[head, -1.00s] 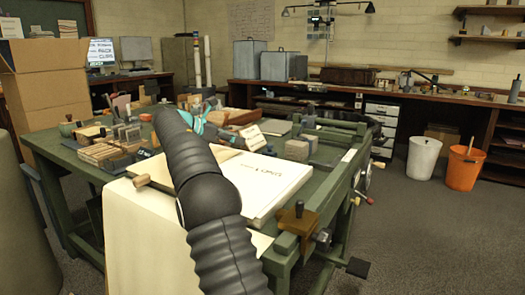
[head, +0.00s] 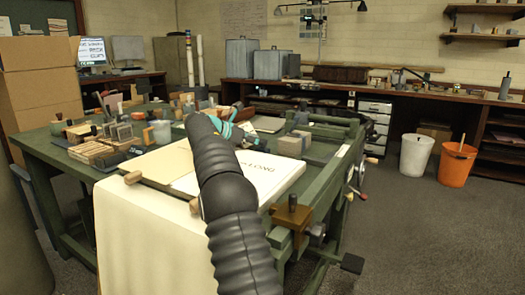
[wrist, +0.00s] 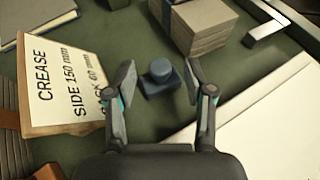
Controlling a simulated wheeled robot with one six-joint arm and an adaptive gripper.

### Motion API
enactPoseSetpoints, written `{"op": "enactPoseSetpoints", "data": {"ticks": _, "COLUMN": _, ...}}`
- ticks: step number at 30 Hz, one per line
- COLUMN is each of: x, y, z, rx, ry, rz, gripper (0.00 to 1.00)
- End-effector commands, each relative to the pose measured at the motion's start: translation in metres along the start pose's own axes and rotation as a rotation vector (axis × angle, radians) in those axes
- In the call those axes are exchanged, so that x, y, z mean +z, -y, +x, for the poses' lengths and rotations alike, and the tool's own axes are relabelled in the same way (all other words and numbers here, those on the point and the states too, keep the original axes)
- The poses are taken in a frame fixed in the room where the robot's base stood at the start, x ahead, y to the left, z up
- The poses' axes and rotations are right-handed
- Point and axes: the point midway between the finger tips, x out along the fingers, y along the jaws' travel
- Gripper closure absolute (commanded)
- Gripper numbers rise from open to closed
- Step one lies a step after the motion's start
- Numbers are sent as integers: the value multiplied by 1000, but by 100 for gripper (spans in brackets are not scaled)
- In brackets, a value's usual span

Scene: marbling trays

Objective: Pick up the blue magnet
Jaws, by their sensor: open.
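The blue magnet (wrist: 161,77), a small dark blue block with a round knob on top, stands on the green bench top in the wrist view. My gripper (wrist: 160,72) is open, with one finger on each side of the magnet in the picture. A gap shows between each finger and the magnet, and I cannot tell how high the fingers are above the bench. In the head view my gripper (head: 228,124) shows as teal parts beyond my black arm, and I cannot make out the magnet there.
A wooden card reading "CREASE" (wrist: 62,85) lies left of the magnet. A white sheet or board (wrist: 265,125) lies at lower right. Bare green surface surrounds the magnet.

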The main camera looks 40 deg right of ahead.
Motion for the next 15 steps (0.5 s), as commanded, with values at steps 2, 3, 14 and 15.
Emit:
{"op": "enactPoseSetpoints", "data": {"ticks": 2, "x": -1, "y": 0, "z": 11, "rx": -1, "ry": -1, "rz": 0, "gripper": 47}}
{"op": "enactPoseSetpoints", "data": {"ticks": 3, "x": -1, "y": 0, "z": 14, "rx": 0, "ry": -1, "rz": 0, "gripper": 47}}
{"op": "enactPoseSetpoints", "data": {"ticks": 14, "x": -1, "y": 0, "z": 16, "rx": 1, "ry": -1, "rz": -1, "gripper": 77}}
{"op": "enactPoseSetpoints", "data": {"ticks": 15, "x": -1, "y": 0, "z": 15, "rx": 1, "ry": -1, "rz": 0, "gripper": 87}}
